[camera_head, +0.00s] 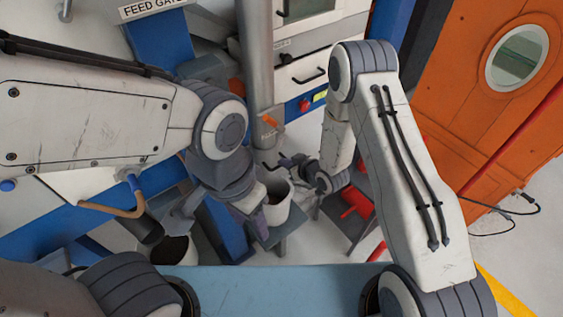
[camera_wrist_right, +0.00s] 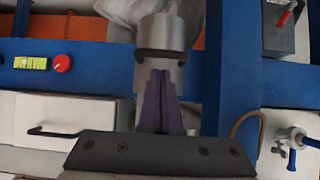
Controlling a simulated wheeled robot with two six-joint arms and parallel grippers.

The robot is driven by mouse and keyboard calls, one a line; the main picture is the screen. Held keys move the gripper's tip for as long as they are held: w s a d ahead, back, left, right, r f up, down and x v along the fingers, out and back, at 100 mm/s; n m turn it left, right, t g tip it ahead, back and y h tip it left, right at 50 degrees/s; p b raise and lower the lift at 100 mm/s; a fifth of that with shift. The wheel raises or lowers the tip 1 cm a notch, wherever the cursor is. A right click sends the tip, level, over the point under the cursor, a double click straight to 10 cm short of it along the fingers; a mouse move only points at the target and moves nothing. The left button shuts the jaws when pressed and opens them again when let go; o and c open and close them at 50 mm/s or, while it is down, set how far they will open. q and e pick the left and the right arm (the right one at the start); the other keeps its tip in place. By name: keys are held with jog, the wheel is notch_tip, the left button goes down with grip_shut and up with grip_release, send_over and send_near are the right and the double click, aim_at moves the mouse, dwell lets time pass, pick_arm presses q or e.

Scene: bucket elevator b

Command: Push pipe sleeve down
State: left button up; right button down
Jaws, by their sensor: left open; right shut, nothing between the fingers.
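A grey vertical pipe (camera_head: 257,55) comes down in the head view, with a wider sleeve (camera_head: 267,132) at its lower end. In the right wrist view a pale grey cylinder, likely the sleeve (camera_wrist_right: 165,32), carries a black handle (camera_wrist_right: 160,57). My right gripper (camera_head: 297,164) is shut and empty, just right of the pipe's lower end. Its purple fingers (camera_wrist_right: 161,78) overlap the cylinder just below the handle in the wrist view; contact cannot be told. My left gripper (camera_head: 218,226) is open, lower and left of the sleeve, partly hidden by its own wrist.
A white bucket (camera_head: 279,208) stands below the pipe. Another bucket (camera_head: 178,256) with dark material is at lower left. Blue frame posts and drawers (camera_head: 302,72) stand behind. Open floor (camera_head: 495,240) lies at right.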

jog(key=shift+w+f, duration=0.1)
jog(key=shift+f, duration=0.6)
notch_tip(320, 180, down, 12)
jog(key=b, duration=1.1)
jog(key=shift+f, duration=0.25)
jog(key=w+a+r+p+v, duration=0.1)
jog(key=r+v, duration=0.1)
jog(key=v, duration=1)
jog(key=shift+s+d+r, duration=0.15)
jog(key=shift+d+r, duration=0.05)
jog(key=shift+r, duration=0.15)
